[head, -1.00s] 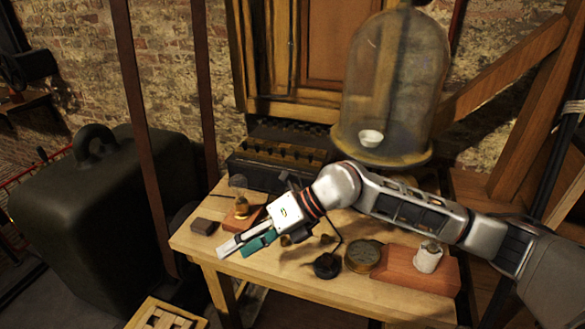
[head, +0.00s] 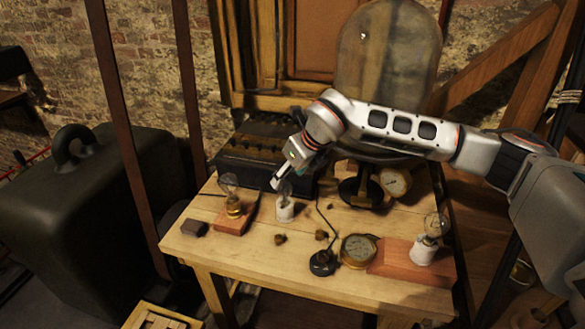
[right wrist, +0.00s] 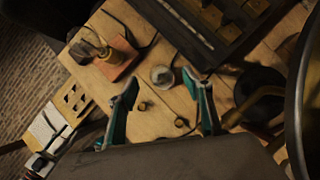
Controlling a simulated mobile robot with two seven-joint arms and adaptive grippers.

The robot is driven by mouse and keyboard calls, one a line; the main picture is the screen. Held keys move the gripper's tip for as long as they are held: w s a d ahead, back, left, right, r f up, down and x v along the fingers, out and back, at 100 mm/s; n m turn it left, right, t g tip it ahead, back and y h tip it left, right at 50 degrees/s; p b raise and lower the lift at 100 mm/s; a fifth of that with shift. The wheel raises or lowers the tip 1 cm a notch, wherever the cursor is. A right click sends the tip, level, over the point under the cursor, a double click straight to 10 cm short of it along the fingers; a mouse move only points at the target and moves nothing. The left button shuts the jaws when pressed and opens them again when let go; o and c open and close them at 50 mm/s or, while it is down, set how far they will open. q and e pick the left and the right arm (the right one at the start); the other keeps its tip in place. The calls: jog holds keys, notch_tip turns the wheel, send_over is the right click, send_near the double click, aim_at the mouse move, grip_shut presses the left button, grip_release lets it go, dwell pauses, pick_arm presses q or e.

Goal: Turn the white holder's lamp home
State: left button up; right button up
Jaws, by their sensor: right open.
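A white holder (head: 285,212) with a clear glass lamp (head: 285,190) upright in it stands on the wooden table. In the right wrist view the lamp and holder (right wrist: 162,76) show from above, just beyond the fingertips and roughly centred between them. My right gripper (head: 277,184) is open and empty, close above the lamp; whether it touches the glass I cannot tell. Its teal fingers (right wrist: 168,92) are spread wide. A second white holder (head: 423,251) with a lamp (head: 436,225) stands on a reddish board at the right. My left gripper is not in view.
A brass holder with a lamp (head: 231,190) stands on a board to the left. A dark box (head: 250,160) and a glass dome (head: 385,50) stand behind.

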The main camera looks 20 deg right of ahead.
aim_at(285, 181)
jog(key=shift+x, duration=2.05)
jog(key=c, duration=1.3)
jog(key=m+h, duration=0.1)
jog(key=m, duration=0.2)
jog(key=shift+a+h, duration=0.15)
jog(key=shift+h, duration=0.15)
jog(key=m+h, duration=0.1)
jog(key=m, duration=0.2)
jog(key=shift+h+b, duration=0.3)
jog(key=shift+b, duration=0.05)
